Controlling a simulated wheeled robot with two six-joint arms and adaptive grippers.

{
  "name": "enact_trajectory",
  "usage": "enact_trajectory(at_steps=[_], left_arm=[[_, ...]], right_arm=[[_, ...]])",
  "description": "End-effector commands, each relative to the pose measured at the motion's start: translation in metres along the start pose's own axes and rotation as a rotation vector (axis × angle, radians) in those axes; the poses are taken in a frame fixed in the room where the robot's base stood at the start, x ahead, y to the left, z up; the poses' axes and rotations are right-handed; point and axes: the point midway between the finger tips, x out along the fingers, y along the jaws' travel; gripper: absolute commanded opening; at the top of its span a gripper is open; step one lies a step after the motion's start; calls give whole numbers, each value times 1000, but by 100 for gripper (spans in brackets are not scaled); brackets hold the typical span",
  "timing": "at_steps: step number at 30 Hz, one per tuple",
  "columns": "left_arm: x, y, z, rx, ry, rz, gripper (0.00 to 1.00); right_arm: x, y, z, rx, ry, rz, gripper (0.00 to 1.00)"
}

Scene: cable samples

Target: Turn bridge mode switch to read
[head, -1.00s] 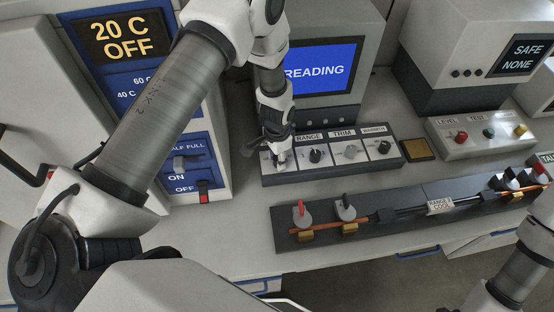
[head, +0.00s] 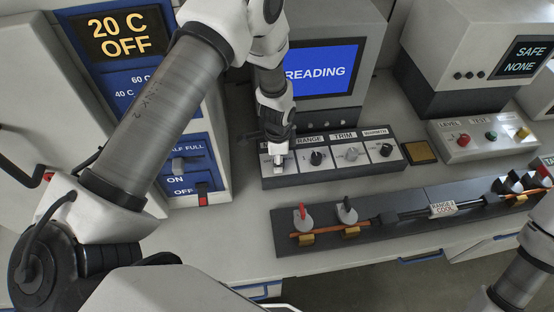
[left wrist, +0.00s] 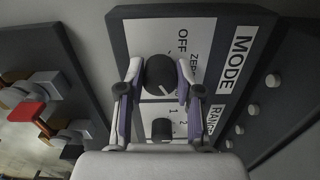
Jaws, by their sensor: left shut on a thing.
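The bridge mode switch is a dark round knob (left wrist: 160,72) on a white plate marked MODE, OFF and ZERO in the left wrist view. My left gripper (head: 276,160) is at the left end of the grey knob panel (head: 330,172). Its two fingers are on either side of the mode knob and shut on it in the left wrist view (left wrist: 158,92). The fingers hide the knob in the head view. The knob's exact setting is hard to read. The blue screen (head: 320,71) behind the panel shows READING. My right gripper is out of view.
The RANGE knob (head: 316,157) is close beside the mode knob, with the TRIM knob (head: 351,154) farther right. A dark cable fixture (head: 380,226) with clamps lies in front. A box with coloured buttons (head: 480,138) stands at right.

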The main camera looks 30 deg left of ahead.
Motion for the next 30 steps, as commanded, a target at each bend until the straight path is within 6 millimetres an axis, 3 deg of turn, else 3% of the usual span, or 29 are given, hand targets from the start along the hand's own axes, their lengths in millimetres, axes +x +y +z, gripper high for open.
enact_trajectory(at_steps=[5,6,8,20,30], left_arm=[[3,3,1,2,-5,6,0],[3,3,1,2,-5,6,38],[3,3,1,2,-5,6,60],[-7,1,0,0,-2,2,60],[-86,0,-2,2,-1,0,60]], right_arm=[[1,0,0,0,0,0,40],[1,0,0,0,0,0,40],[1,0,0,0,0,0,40],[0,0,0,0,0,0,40],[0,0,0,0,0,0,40]])
